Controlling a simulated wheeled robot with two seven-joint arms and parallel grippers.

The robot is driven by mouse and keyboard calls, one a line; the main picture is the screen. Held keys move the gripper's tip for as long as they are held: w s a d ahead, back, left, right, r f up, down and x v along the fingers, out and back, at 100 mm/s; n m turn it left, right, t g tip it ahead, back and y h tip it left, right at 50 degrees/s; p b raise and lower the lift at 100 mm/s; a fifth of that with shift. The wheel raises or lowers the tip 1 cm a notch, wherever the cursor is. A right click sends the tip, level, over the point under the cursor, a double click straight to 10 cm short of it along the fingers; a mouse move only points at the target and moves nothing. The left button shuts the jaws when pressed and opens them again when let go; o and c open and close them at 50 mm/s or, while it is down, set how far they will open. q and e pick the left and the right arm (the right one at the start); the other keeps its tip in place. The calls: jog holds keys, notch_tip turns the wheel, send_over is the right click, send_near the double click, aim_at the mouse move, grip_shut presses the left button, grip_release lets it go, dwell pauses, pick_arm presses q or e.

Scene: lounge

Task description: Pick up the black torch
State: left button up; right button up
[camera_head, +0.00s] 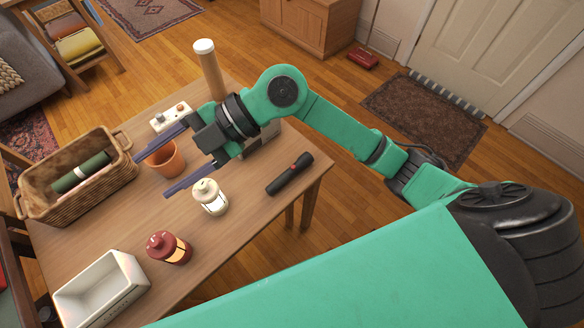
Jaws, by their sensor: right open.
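The black torch (290,174) lies on the right part of the wooden table (232,232), near its right edge. The fingers reach over the orange pot and the cream lantern from my view. My left gripper is not in view.
A cream lantern (210,197), a red lantern (169,248) and an orange pot (167,160) stand on the table. A wicker basket (110,182) is at left, a white box (99,291) at front left. A tall cylinder (210,72) stands behind my gripper. Table around the torch is clear.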

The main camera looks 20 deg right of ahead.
jog(key=w+d+f+h, duration=0.1)
jog(key=d+f+h, duration=0.45)
jog(key=f, duration=0.25)
jog(key=m+h, duration=0.5)
jog(key=h, duration=0.3)
send_over(280, 180)
notch_tip(280, 180, down, 4)
jog(key=shift+t, duration=0.4)
notch_tip(280, 180, down, 15)
jog(key=shift+r+p, duration=0.15)
jog(key=shift+p, duration=0.85)
grip_shut()
